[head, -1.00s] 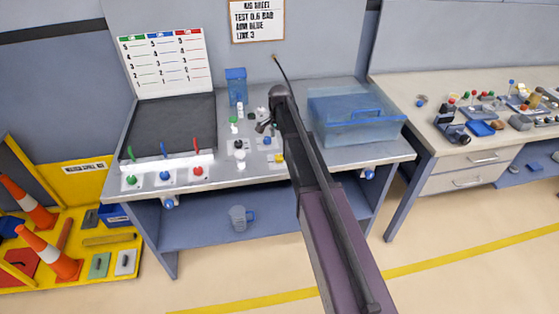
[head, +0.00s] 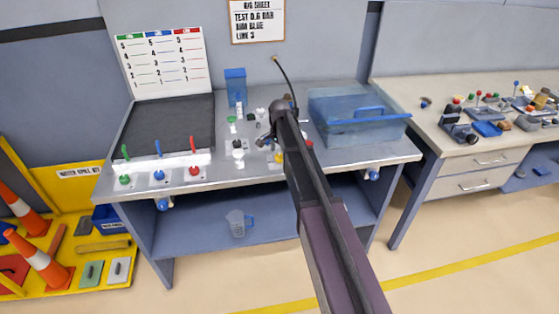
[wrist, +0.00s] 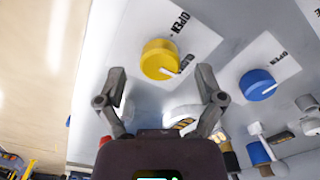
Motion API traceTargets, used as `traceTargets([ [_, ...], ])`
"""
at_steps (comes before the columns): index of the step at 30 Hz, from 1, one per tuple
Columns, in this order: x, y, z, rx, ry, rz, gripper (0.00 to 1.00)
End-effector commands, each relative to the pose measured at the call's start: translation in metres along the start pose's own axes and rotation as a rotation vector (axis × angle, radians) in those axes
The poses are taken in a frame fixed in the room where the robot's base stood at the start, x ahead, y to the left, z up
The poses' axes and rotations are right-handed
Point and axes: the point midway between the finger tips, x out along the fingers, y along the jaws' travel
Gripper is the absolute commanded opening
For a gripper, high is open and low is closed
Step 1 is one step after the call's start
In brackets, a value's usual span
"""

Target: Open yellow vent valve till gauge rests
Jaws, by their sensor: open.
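The yellow valve knob (wrist: 160,60) sits on a white plate marked OPEN and CLOSE in the wrist view, with a white pointer line toward the CLOSE side. It also shows in the head view (head: 279,157), at the bench front, partly beside my arm. My gripper (wrist: 161,73) is open and empty, its two fingers spread to either side of the knob's near edge, apparently not touching it. In the head view my gripper is mostly hidden by my arm. I cannot make out a gauge dial or its needle.
A blue knob (wrist: 257,85) on its own plate is right of the yellow one. Small fittings stand close by on the bench (head: 235,180). A clear blue tank (head: 358,118) stands to the right. Red, blue and green levers (head: 158,150) are at the left.

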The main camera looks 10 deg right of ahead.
Motion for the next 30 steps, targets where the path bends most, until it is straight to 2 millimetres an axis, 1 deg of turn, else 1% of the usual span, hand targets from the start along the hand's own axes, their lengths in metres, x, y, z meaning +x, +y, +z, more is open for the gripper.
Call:
traceTargets([
  [1, 0.0066, 0.0001, -0.0001, 0.0, 0.0, 0.0, 0.87],
  [6, 0.0132, 0.0001, -0.0002, 0.0, 0.0, 0.0, 0.87],
  [20, 0.0152, 0.0002, -0.0003, 0.0, 0.0, 0.0, 0.87],
  [21, 0.0152, 0.0002, -0.0003, 0.0, 0.0, 0.0, 0.81],
  [23, 0.0152, 0.0002, -0.0003, 0.0, 0.0, 0.0, 0.64],
  [24, 0.0152, 0.0002, -0.0003, 0.0, 0.0, 0.0, 0.52],
  [26, 0.0152, 0.0002, -0.0003, 0.0, 0.0, 0.0, 0.34],
  [27, 0.0152, 0.0002, -0.0003, 0.0, 0.0, 0.0, 0.22],
  [28, 0.0152, 0.0003, -0.0003, 0.0, 0.0, 0.0, 0.13],
  [29, 0.0152, 0.0003, -0.0003, 0.0, 0.0, 0.0, 0.05],
  [30, 0.0152, 0.0003, -0.0003, 0.0, 0.0, 0.0, 0.05],
])
